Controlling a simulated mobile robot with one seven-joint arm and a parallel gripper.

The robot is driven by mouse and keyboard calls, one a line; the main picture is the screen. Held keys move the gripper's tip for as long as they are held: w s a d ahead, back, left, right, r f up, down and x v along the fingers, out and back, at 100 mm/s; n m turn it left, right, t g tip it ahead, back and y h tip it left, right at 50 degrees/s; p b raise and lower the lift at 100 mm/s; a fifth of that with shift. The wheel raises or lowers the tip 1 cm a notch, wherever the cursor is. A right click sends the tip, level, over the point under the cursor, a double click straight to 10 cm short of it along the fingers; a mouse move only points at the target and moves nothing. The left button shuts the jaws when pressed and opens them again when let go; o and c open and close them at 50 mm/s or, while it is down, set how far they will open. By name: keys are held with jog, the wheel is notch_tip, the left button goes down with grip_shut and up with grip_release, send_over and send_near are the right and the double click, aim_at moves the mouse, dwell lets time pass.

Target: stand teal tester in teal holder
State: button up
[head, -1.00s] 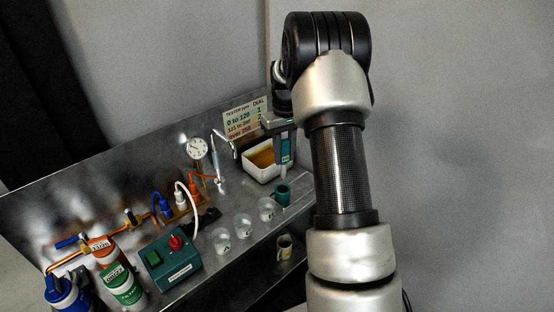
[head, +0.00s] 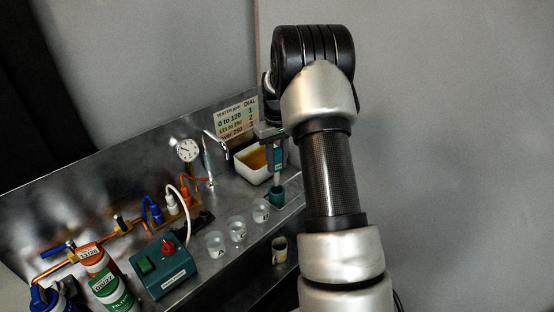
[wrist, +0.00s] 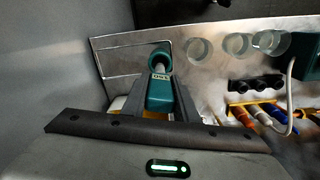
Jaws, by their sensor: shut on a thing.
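The teal tester (head: 278,157) is upright in my gripper (head: 271,136) in the head view, with its pale lower end reaching down to the teal holder. The teal holder (head: 275,197) stands on the metal bench. I cannot tell whether the tip is inside the holder's opening or just over it. In the wrist view, my gripper (wrist: 161,88) is shut on the tester's body (wrist: 160,97), and the holder's round rim (wrist: 160,58) shows just beyond it. The tester hides part of the holder there.
Several clear cups (head: 237,226) stand in a row left of the holder. A white tray with amber liquid (head: 240,168) is behind the tester. A green switch box (head: 164,266) is at the front left. A mug (head: 279,250) stands lower down, in front.

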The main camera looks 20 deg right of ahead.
aim_at(277, 170)
jog(key=shift+f+b, duration=1.4)
jog(key=shift+f, duration=1.2)
jog(key=shift+f, duration=0.45)
jog(key=o, duration=1.7)
jog(key=shift+r, duration=0.1)
jog(key=shift+r+p, duration=1.85)
jog(key=shift+r, duration=1.6)
